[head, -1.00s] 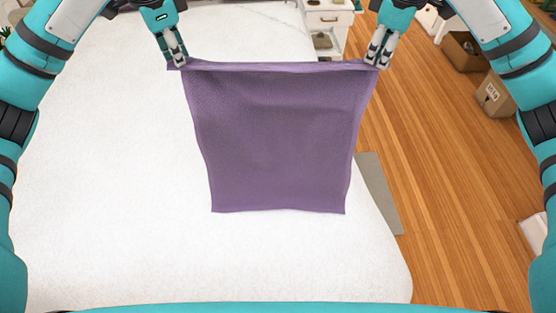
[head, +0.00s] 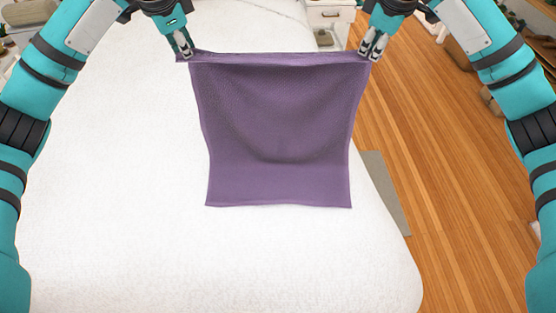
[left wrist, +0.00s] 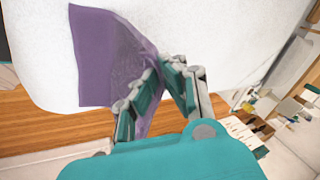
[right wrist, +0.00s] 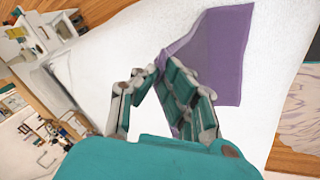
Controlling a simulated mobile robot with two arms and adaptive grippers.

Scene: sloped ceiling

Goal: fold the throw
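The purple throw (head: 278,130) hangs from its far edge, which both grippers hold up at its two corners. Its near edge meets the white bed surface. My left gripper (head: 187,54) is shut on the throw's far left corner; the throw also shows in the left wrist view (left wrist: 105,58). My right gripper (head: 370,56) is shut on the far right corner, and the throw shows in the right wrist view (right wrist: 220,50). The cloth between the grippers is nearly taut along the top and sags a little in the middle.
The white bed (head: 110,200) is wide and clear to the left of and in front of the throw. Its right edge drops to a wooden floor (head: 440,200) with a grey mat (head: 385,190). A white cabinet (head: 330,18) stands beyond the bed.

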